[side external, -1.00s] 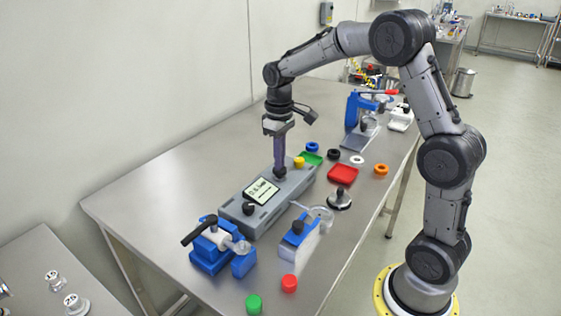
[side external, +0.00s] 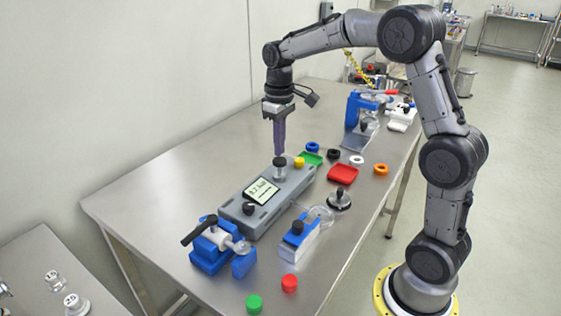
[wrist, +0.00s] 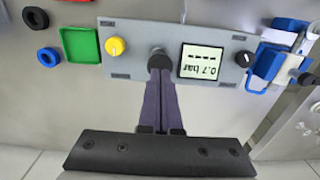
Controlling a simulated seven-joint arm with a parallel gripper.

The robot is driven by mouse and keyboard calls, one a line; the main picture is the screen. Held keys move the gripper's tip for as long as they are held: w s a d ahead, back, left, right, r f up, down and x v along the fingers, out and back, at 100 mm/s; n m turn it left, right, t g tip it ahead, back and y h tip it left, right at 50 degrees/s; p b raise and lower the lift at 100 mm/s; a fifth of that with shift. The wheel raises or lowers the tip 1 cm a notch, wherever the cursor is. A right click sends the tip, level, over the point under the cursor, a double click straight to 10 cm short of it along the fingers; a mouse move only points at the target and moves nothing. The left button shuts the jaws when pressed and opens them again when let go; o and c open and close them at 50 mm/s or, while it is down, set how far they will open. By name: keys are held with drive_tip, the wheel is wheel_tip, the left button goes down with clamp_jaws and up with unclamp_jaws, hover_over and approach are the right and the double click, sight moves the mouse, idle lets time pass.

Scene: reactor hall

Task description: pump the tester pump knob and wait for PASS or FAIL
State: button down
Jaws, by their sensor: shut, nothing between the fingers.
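The tester (side external: 265,208) is a long grey box on the steel table. Its pump knob (side external: 280,162) is a dark cap on a lighter stem near the far end, standing up. In the wrist view the knob (wrist: 157,56) is partly hidden by my fingertips. My gripper (side external: 279,154) is shut and empty, pointing down right over the knob; I cannot tell whether it touches. The display (wrist: 201,62) reads 0.7 bar with a row of dashes, upside down in the wrist view. No PASS or FAIL shows.
A yellow knob (wrist: 115,46) and a black knob (wrist: 244,58) sit on the tester. A blue clamp device (side external: 217,247) stands at its near end, a blue-and-white fixture (side external: 299,240) beside it. Green (side external: 312,158) and red (side external: 343,174) trays lie beyond. The table's left side is clear.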

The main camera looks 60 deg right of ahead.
sight(280, 159)
drive_tip(key=shift+f, duration=0.25)
drive_tip(key=shift+f, duration=0.35)
drive_tip(key=shift+f, duration=1.7)
drive_tip(key=shift+r, duration=2.3)
drive_tip(key=shift+f, duration=0.75)
